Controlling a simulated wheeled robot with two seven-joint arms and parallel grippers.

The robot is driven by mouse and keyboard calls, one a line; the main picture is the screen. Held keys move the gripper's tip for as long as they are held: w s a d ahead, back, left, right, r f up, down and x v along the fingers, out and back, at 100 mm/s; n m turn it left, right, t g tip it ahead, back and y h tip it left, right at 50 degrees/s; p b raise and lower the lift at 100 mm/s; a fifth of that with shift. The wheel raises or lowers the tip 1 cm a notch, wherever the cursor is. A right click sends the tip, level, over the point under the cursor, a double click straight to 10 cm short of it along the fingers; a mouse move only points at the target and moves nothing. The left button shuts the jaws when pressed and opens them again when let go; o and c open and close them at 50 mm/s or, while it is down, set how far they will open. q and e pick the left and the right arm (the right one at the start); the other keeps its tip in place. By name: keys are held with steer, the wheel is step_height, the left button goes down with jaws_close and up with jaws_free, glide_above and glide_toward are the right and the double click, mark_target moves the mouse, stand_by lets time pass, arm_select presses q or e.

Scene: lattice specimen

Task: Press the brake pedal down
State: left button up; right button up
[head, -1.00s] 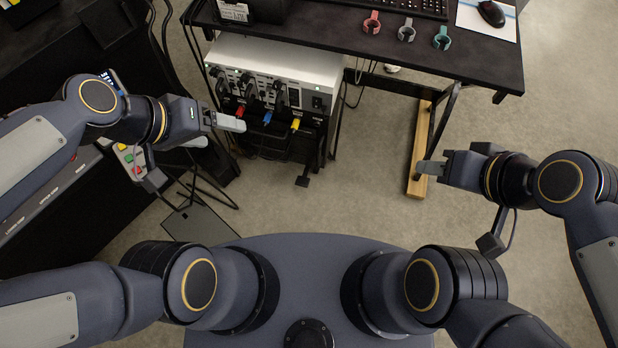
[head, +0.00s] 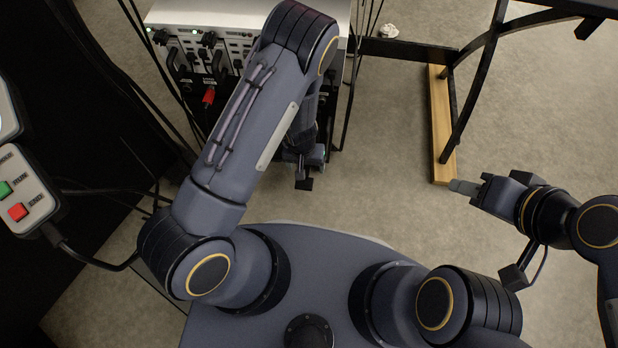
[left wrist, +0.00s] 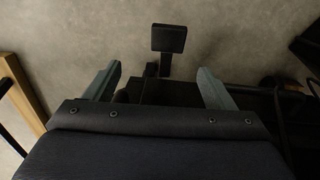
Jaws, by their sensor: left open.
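The brake pedal (left wrist: 169,38) is a small black square pad on a short stem, seen in the left wrist view just beyond my fingers. It also shows low in the head view (head: 304,184), below the end of my left arm. My left gripper (left wrist: 159,69) is open and empty, its two grey-green fingers spread with the pedal's stem between and ahead of them. I see no contact with the pad. In the head view my left arm hides most of that gripper. My right gripper (head: 463,187) is away to the right, above the floor near the wooden beam; its finger gap does not show.
A white-topped equipment rack (head: 250,12) with cables and a red plug (head: 208,96) stands behind my left arm. A wooden beam (head: 441,130) and black table legs are at the right. A button box (head: 22,190) is at the left. Floor between rack and beam is clear.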

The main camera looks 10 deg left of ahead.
mark_target(304, 182)
arm_select(q)
steer(key=shift+y, duration=0.4)
steer(key=f+b, duration=0.1)
steer(key=f, duration=0.3)
steer(key=f+b, duration=0.2)
steer(key=f, duration=0.1)
steer(key=f+b, duration=0.1)
steer(key=f, duration=0.3)
steer(key=shift+a+f, duration=0.3)
steer(key=shift+f, duration=0.05)
